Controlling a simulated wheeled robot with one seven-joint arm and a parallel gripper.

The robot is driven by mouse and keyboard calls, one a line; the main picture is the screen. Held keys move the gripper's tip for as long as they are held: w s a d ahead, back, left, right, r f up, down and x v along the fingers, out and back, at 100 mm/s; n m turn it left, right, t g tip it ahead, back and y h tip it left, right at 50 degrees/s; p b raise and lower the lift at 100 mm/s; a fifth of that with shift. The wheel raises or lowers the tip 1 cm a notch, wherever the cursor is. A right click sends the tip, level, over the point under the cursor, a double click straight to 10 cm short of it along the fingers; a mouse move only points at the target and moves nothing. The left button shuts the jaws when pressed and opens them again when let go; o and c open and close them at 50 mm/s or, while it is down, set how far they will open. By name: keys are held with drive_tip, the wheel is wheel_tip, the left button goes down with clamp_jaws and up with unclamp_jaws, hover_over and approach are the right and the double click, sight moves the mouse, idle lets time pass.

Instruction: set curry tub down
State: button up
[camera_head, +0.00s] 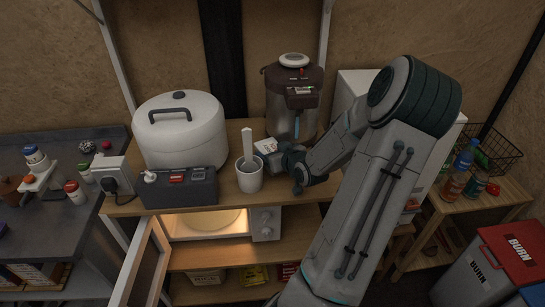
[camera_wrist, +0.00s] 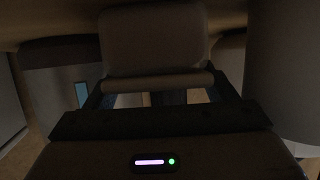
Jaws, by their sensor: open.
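My gripper (camera_head: 277,158) is open in the head view, low over the counter shelf, pointing left. A small pale tub with dark marks on its top (camera_head: 265,146), likely the curry tub, is right at its fingertips. In the dim wrist view, a rounded brownish block (camera_wrist: 153,40), which may be the same tub, lies just ahead of the fingers of my gripper (camera_wrist: 158,97). I cannot tell whether the fingers touch it. The tub's lower part is hidden behind the cup and my gripper.
A white cup with a utensil (camera_head: 249,180) stands close in front of the tub. A large white cooker (camera_head: 180,130) is left, behind a dark switch box (camera_head: 180,190). A brown-topped flask (camera_head: 293,100) is behind. A lit microwave (camera_head: 205,224) sits on the shelf below.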

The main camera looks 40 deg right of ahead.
drive_tip(key=c, duration=1)
drive_tip(key=shift+s+r, duration=0.1)
drive_tip(key=shift+r, duration=0.1)
drive_tip(key=shift+c, duration=0.2)
